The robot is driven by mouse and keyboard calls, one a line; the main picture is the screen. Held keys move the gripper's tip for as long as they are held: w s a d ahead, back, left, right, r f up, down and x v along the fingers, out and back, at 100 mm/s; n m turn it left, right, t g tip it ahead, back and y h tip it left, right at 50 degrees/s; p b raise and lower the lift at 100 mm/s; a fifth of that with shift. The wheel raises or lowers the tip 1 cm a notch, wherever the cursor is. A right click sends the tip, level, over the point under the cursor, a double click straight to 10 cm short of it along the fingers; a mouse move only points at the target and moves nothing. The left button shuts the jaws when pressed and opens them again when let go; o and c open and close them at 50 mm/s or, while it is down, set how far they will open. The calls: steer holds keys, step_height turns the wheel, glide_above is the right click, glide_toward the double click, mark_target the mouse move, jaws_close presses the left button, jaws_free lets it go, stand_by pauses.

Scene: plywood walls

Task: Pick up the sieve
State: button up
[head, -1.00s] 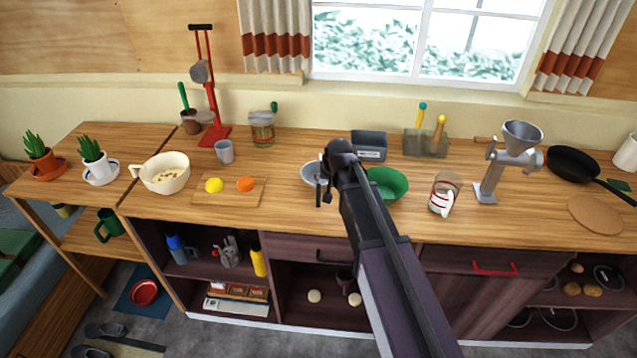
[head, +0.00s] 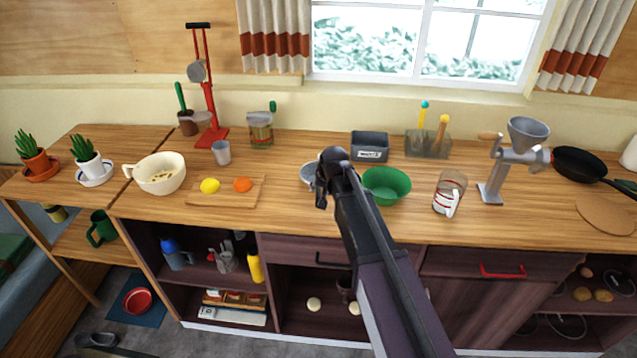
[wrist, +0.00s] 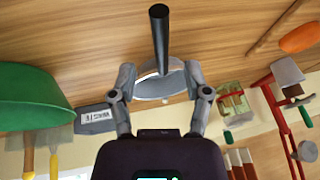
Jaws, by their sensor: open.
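The sieve has a dark handle and a pale round bowl. In the head view its pale bowl (head: 308,174) lies on the wooden counter, partly hidden behind my gripper (head: 322,196). In the wrist view the dark handle (wrist: 160,35) points up the picture and the bowl (wrist: 160,86) shows lower down. My gripper (wrist: 160,82) is open and empty, with one finger to each side of the bowl in that picture. I cannot tell how far the fingertips are from the sieve, and no contact is clear.
A green bowl (head: 387,187) stands just right of my gripper, with a grey labelled tub (head: 370,146) behind. A cutting board (head: 225,199) with a lemon and an orange fruit lies left.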

mark_target(319, 194)
stand_by(0.3)
steer(key=shift+w+b+x, duration=0.2)
steer(key=shift+b+x, duration=2.1)
steer(key=shift+x, duration=0.35)
steer(key=shift+r, duration=0.15)
jaws_close()
